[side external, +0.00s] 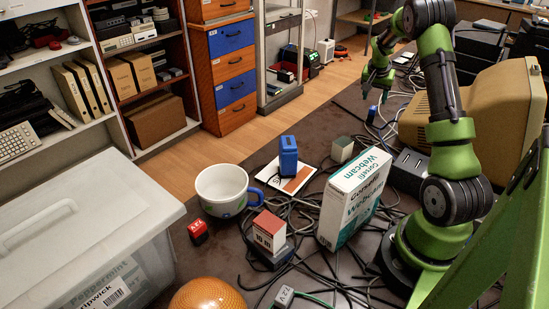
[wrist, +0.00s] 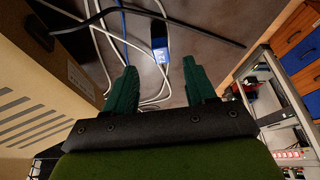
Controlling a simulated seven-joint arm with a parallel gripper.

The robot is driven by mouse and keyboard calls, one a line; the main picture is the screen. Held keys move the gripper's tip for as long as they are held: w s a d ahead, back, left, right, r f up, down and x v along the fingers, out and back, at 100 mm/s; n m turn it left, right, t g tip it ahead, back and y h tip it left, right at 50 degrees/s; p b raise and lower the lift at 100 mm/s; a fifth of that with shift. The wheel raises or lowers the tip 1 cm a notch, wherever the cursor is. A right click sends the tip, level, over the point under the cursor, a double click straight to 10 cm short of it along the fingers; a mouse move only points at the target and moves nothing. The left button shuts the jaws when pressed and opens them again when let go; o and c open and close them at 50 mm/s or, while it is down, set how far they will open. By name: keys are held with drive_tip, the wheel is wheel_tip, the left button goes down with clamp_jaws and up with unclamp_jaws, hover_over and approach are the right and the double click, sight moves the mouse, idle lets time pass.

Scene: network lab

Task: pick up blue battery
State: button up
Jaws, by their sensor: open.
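A small blue block with white lettering, likely the blue battery (wrist: 161,57), lies on the dark table in the wrist view, with a dark upper part. It sits ahead of and roughly between the two green fingertips of my gripper (wrist: 160,70), which is open with nothing between its fingers. In the side external view a small blue object, likely the same battery (side external: 372,114), is at the far part of the table. My gripper (side external: 375,94) is above it there, pointing down and apparently apart from it. A larger blue block (side external: 289,158) stands farther left, near the mug.
Black, white and blue cables run beside the battery. A beige monitor (side external: 487,105) stands close by, its casing (wrist: 35,95) filling the wrist view's left. A webcam box (side external: 352,198), white mug (side external: 222,188) and red block (side external: 197,231) are nearer the side camera.

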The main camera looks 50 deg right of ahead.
sight(373, 108)
drive_tip(key=x, duration=0.9)
drive_tip(key=shift+d+f, duration=0.15)
drive_tip(key=shift+f, duration=0.1)
clamp_jaws()
